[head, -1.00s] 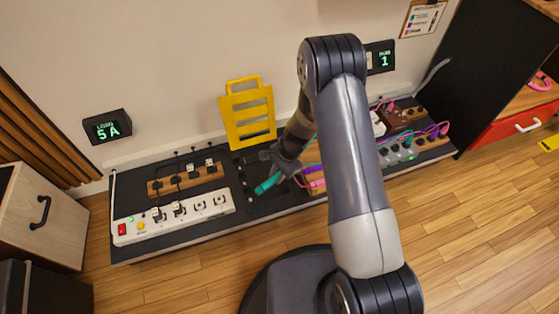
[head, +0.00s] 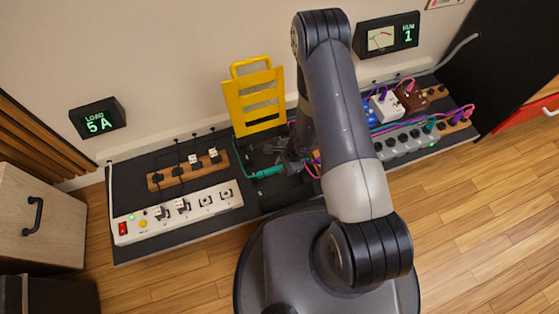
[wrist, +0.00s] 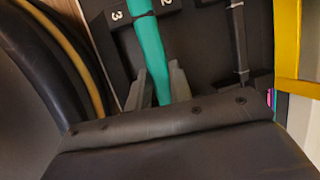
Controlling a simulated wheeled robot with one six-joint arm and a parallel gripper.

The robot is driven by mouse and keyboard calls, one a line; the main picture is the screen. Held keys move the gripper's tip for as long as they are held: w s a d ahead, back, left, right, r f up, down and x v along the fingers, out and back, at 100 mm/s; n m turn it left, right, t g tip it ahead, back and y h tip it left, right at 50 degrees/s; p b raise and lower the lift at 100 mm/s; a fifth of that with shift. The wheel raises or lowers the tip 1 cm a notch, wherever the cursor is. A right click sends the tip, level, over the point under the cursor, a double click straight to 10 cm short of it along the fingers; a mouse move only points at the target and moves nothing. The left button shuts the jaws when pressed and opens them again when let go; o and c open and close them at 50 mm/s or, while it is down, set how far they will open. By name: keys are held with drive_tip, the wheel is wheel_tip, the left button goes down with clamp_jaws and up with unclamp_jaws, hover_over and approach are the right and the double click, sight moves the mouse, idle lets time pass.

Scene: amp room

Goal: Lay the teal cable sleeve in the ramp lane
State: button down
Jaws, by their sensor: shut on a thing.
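My gripper (head: 288,165) is low over the black ramp bed (head: 262,196), partly hidden behind my arm. Its two grey fingers show in the wrist view (wrist: 160,88), shut on the teal cable sleeve (wrist: 149,50). In the head view the sleeve (head: 268,172) sticks out left of the gripper, nearly level. In the wrist view it runs between the marks 3 and 2, over the dark bed. Whether it rests on the lane floor I cannot tell. A thin teal cable (head: 237,150) runs up from its left end. A yellow slotted lid (head: 255,101) stands upright behind the bed.
A white power strip (head: 180,215) and a wooden socket block (head: 188,171) lie left of the bed. A grey strip (head: 405,142) and pedals with pink and purple cables lie right. A dark strap (wrist: 238,40) lies beside the sleeve.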

drive_tip(key=shift+f, duration=0.15)
drive_tip(key=shift+f+b, duration=1.75)
drive_tip(key=shift+f, duration=1.05)
drive_tip(key=shift+f+b, duration=1.75)
drive_tip(key=shift+b, duration=0.55)
drive_tip(key=c, duration=1.2)
unclamp_jaws()
drive_tip(key=shift+r, duration=0.1)
drive_tip(key=p+v, duration=0.4)
drive_tip(key=v, duration=0.6)
drive_tip(key=shift+d+r, duration=0.1)
drive_tip(key=shift+r, duration=0.2)
